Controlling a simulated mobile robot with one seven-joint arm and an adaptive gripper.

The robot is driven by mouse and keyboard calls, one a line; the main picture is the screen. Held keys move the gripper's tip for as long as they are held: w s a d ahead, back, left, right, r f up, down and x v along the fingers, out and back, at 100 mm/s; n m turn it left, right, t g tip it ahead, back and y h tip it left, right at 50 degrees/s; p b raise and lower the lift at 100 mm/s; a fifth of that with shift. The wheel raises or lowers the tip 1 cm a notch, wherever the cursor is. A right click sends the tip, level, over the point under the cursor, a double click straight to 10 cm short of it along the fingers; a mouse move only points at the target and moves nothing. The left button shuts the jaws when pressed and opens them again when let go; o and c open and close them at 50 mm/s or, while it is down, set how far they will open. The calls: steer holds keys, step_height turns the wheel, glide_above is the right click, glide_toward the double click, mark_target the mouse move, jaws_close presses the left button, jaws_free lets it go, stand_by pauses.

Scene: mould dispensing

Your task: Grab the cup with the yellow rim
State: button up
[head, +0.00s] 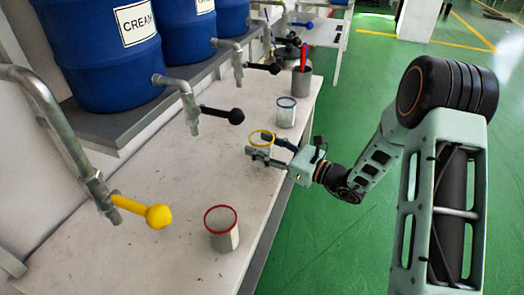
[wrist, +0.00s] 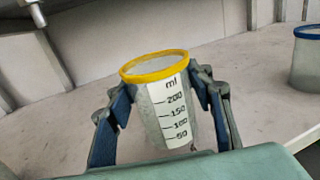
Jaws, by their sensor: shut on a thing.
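The cup with the yellow rim (head: 262,138) is on or just above the white table in the head view; I cannot tell whether its base touches. In the wrist view the cup (wrist: 168,100) is a translucent grey beaker with a white ml scale facing me. It looks upright. My gripper (head: 268,151) reaches it from the right in the head view. Its two blue-padded fingers (wrist: 160,112) are shut on the cup from both sides in the wrist view. The cup's lower part is partly hidden by my gripper in the head view.
A red-rimmed cup (head: 221,228) stands nearer on the table (head: 180,200). A blue-rimmed cup (head: 286,111) and a grey container with a red item (head: 301,80) stand farther back. Blue barrels (head: 105,55) line a shelf on the left. A tap with a black handle (head: 222,114) juts over the table.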

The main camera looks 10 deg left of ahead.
steer(key=s+d+r+p, duration=0.1)
steer(key=s+r+p, duration=0.1)
steer(key=s+r, duration=0.8)
steer(key=s, duration=0.4)
steer(key=shift+d, duration=0.35)
